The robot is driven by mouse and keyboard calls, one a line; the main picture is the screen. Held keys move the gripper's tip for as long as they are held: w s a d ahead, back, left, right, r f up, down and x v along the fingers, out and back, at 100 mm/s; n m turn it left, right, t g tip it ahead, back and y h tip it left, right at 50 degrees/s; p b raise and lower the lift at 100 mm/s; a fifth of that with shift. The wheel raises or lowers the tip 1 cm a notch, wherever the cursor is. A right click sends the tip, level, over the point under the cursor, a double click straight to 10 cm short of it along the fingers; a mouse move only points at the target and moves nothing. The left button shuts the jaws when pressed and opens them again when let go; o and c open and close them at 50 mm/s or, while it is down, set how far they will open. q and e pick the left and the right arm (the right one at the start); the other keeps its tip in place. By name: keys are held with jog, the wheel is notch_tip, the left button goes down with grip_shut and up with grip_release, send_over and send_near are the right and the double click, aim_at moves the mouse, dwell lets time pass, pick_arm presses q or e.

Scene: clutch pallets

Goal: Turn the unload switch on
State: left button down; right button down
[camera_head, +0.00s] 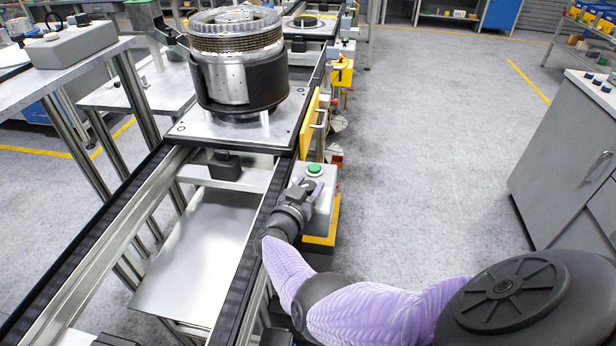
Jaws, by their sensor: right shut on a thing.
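A small grey control box (327,188) stands on a yellow base beside the conveyor, with a green button (315,169) on its top. My right gripper (308,186) reaches up from the bottom right and is at the box, just in front of the green button. It is shut on the unload switch, a small dark part that the fingers mostly hide. I cannot tell which way the switch is turned. My left gripper is not in view.
A clutch assembly (240,65) sits on a metal pallet (205,133) on the conveyor (95,265) behind the box. A yellow panel (309,124) stands along the conveyor edge. A grey cabinet (560,160) is on the right. The floor between is clear.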

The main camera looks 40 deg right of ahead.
aim_at(308, 185)
jog(key=shift+r, duration=0.1)
dwell(0.4)
jog(key=shift+c, duration=0.7)
grip_release()
notch_tip(308, 185, up, 10)
jog(key=p, duration=0.7)
jog(key=shift+p, duration=0.3)
